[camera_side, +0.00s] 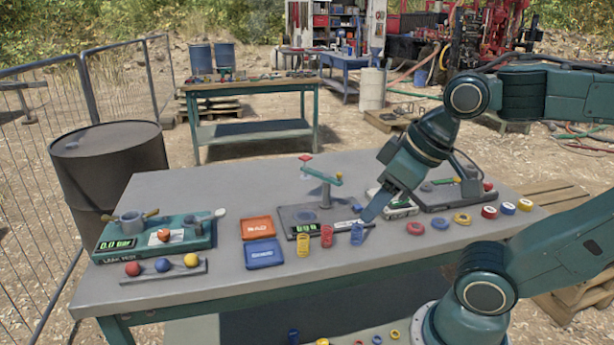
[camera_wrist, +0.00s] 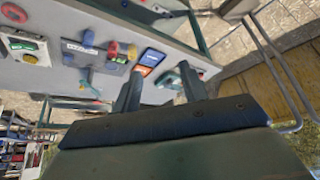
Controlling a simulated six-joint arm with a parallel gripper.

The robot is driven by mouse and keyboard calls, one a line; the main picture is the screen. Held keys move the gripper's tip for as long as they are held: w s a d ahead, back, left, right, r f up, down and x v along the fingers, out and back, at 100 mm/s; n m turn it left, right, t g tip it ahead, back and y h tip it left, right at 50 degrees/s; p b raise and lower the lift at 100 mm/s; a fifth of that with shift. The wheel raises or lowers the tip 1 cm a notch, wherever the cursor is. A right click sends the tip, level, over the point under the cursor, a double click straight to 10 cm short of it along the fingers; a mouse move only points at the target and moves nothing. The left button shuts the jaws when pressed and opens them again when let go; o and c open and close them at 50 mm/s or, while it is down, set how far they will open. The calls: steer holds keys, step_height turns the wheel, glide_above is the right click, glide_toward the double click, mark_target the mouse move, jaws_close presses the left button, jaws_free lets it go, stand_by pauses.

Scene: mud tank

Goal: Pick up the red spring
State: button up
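The red spring (camera_side: 327,236) stands upright on the grey table in the side view, between a yellow spring (camera_side: 302,248) and a blue spring (camera_side: 357,233). My gripper (camera_side: 370,214) is above the table, to the right of the red spring, its tip overlapping the picture near the blue spring. In the wrist view my gripper (camera_wrist: 158,92) has its two fingers apart with nothing between them. A red spring-like shape (camera_wrist: 113,49) shows beyond and left of the fingers, near a blue one (camera_wrist: 88,38); detail there is too small to be sure.
An orange tray (camera_side: 258,227) and a blue tray (camera_side: 264,254) lie left of the springs. A post with a green arm (camera_side: 324,180) rises behind them. Several coloured rings (camera_side: 462,219) lie to the right. A teal leak tester (camera_side: 150,240) stands at the left.

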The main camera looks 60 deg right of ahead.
steer(key=shift+o, duration=0.7)
steer(key=m+g, duration=0.6)
steer(key=m, duration=1.2)
glide_above(327, 234)
step_height(327, 234, down, 12)
steer(key=shift+f, duration=0.15)
steer(key=shift+f, duration=4.25)
steer(key=shift+f, duration=0.1)
